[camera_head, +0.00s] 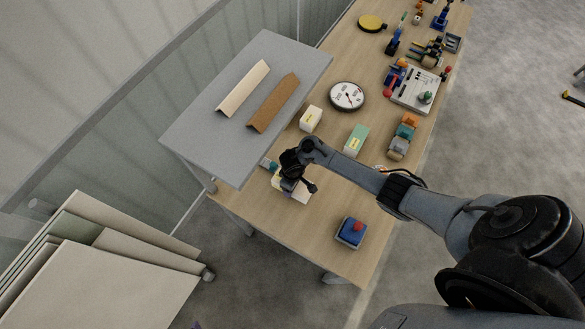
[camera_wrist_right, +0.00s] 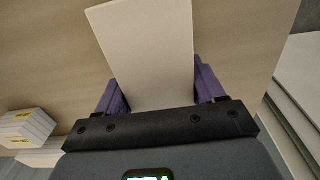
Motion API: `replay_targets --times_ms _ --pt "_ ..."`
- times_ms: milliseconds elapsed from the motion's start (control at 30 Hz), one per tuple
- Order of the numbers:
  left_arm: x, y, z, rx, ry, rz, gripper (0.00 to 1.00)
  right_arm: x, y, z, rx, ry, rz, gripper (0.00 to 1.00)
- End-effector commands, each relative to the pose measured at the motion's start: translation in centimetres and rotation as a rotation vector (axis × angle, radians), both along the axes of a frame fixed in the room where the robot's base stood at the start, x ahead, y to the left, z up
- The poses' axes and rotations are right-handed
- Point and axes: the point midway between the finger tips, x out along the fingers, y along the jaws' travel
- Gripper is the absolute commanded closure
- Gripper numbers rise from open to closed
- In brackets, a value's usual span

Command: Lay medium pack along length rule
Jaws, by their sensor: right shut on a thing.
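My right gripper (camera_head: 292,184) is low over the near left part of the wooden table, below the grey raised panel. In the wrist view its purple fingers (camera_wrist_right: 160,90) are shut on a plain white pack (camera_wrist_right: 150,45), one finger on each side. In the head view part of this white pack (camera_head: 301,195) shows beneath the gripper; the rest is hidden. Whether it touches the table is unclear. A cream pack with a yellow label (camera_head: 311,118) and a green-topped pack (camera_head: 356,140) stand farther along the table. I cannot make out a marked length rule. My left gripper is out of view.
The grey panel (camera_head: 205,140) carries a cream angled strip (camera_head: 243,88) and a brown one (camera_head: 272,103). A round dial (camera_head: 347,96) and a blue box with a red button (camera_head: 351,232) are on the table. Bare wood lies between the gripper and that box.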

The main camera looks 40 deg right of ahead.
Motion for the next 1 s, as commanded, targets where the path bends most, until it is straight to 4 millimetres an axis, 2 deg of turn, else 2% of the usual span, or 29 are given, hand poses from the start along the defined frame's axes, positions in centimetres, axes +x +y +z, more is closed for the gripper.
replay_targets --times_ms 1000 --pt "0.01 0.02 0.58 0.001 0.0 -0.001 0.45 0.06 0.01 0.06 0.0 -0.001 0.0 0.77"
